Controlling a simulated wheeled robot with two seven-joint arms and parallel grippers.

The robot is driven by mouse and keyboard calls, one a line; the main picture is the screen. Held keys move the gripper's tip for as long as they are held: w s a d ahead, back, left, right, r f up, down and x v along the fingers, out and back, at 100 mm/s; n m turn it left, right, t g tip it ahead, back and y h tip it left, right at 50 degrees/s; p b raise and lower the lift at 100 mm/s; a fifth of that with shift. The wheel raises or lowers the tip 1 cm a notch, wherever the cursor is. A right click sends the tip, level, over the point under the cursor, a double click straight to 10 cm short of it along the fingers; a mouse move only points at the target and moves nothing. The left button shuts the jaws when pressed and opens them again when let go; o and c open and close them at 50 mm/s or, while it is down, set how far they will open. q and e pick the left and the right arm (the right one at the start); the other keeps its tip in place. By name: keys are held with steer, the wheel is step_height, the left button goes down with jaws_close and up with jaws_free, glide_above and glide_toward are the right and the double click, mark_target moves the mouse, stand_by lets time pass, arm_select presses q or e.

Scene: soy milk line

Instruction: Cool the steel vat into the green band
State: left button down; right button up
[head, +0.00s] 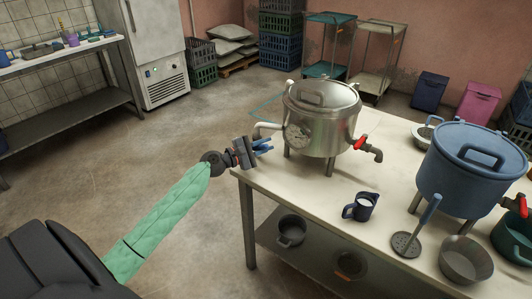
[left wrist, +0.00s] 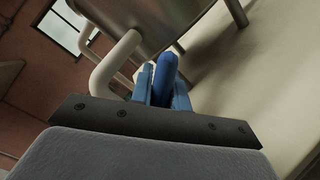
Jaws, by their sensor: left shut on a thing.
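The steel vat (head: 335,118) stands on short legs on the steel table (head: 310,185), its lid on. A round dial (head: 297,133) is on its front left side, too small to read. A pale pipe (head: 266,129) bends out of the vat's left side; it also shows in the left wrist view (left wrist: 116,60). My left gripper (head: 262,147) is at the table's left corner beside the vat. In the left wrist view its blue fingers are shut on a blue handle (left wrist: 165,72) below the pipe. What the handle joins is hidden. My right gripper is not in view.
A red-handled tap (head: 360,144) sticks out of the vat's right side. A dark jug of white liquid (head: 363,206), a skimmer (head: 405,243), a steel bowl (head: 466,260) and a blue lidded pot (head: 465,172) stand to the right. The floor left of the table is clear.

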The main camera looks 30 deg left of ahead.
arm_select(q)
steer(key=shift+a+r+n+t, duration=0.3)
steer(key=shift+r+n+t, duration=0.1)
steer(key=shift+n, duration=0.55)
steer(key=shift+a+r+n+t, duration=0.3)
steer(key=shift+r+n+t, duration=0.1)
steer(key=shift+n, duration=0.55)
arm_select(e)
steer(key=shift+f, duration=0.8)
arm_select(q)
steer(key=c, duration=1.3)
jaws_free()
steer(key=shift+c, duration=0.2)
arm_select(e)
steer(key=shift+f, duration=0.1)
